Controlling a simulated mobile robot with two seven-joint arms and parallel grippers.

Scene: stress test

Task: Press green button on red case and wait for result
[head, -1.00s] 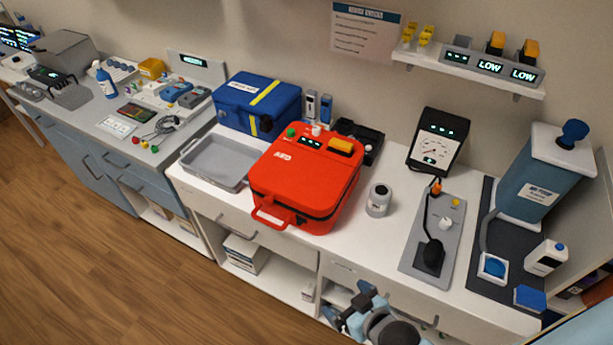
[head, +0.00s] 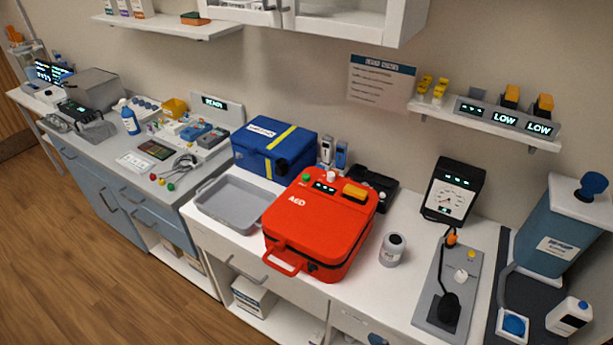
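The red case (head: 318,226), marked AED, lies on the white counter in the middle of the head view. Its green button (head: 307,177) is at the back left of its top face. Next to the button are a small dark display (head: 324,187) with lit marks, a white knob (head: 331,176) and a yellow-orange block (head: 355,192). The display's text is too small to read. Nothing covers the button. Neither gripper's fingers show; only a small blue and dark piece, probably of my arm, shows at the bottom edge.
A grey tray (head: 232,204) and a blue case (head: 273,146) stand left of the red case. A white canister (head: 393,250) and a gauge box (head: 447,192) stand to its right. A black open holder (head: 374,184) is behind it. Shelves hang above.

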